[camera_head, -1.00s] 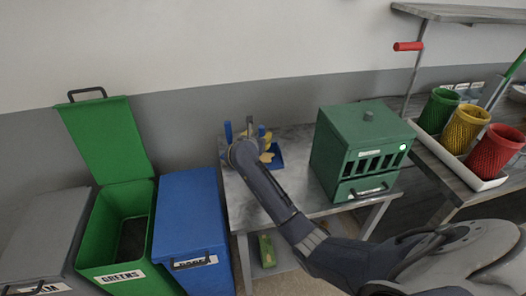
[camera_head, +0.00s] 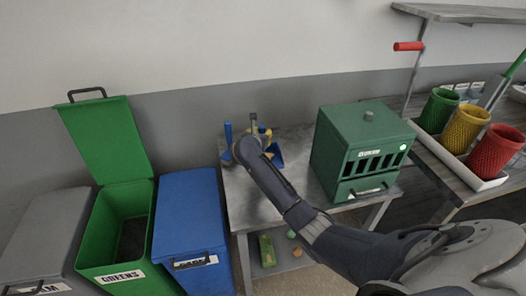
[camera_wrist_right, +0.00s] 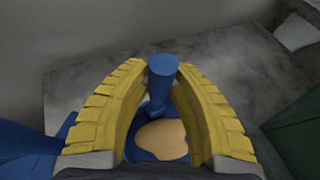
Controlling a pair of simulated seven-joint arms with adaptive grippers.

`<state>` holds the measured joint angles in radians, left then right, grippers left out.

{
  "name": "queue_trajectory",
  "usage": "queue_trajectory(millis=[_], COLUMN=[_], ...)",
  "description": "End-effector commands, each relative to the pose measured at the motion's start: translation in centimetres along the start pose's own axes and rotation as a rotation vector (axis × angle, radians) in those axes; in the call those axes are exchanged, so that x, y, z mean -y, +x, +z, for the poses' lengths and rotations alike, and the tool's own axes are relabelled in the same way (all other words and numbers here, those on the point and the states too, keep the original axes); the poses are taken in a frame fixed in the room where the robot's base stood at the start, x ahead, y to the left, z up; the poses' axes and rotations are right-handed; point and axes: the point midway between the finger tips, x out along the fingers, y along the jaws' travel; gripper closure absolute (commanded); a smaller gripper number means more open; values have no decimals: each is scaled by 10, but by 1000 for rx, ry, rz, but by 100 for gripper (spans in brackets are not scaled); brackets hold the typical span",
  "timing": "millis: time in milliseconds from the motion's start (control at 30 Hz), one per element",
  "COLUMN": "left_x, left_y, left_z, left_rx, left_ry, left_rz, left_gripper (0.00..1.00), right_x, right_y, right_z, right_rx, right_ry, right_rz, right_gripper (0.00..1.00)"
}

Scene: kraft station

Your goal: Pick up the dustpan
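The blue dustpan (camera_head: 277,157) is on the grey metal table, mostly behind my right wrist in the head view. In the right wrist view its thick blue handle (camera_wrist_right: 162,80) stands up, with a tan patch (camera_wrist_right: 162,139) on the pan below it. My right gripper (camera_wrist_right: 162,72) has its two yellow-padded fingers on either side of the handle, close to it near the fingertips. I cannot tell whether they press on it. In the head view, the right gripper (camera_head: 262,138) is largely hidden by its own wrist. My left gripper is not in view.
A green vented box (camera_head: 360,150) stands right of the dustpan on the table (camera_head: 245,210). A blue upright piece (camera_head: 228,134) is left of my wrist. Blue (camera_head: 190,225), green (camera_head: 110,235) and grey (camera_head: 40,240) bins stand at left. Coloured baskets (camera_head: 465,129) stand at right.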

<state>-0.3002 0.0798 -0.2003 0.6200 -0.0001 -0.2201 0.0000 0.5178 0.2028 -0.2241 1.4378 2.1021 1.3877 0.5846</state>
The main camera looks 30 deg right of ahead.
Motion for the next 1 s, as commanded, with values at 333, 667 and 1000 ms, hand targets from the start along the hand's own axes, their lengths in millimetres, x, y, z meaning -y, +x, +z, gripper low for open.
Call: queue_trajectory(millis=[333,667,1000], left_x=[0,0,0], left_y=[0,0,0], left_z=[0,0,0], left_rx=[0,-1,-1], left_ry=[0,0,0], left_rz=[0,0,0], left_gripper=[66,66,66], right_x=[0,0,-1], right_y=[0,0,-7], right_z=[0,0,17], right_rx=[0,-1,2], right_ry=[0,0,3], right_rz=[0,0,1], right_gripper=[100,100,100])
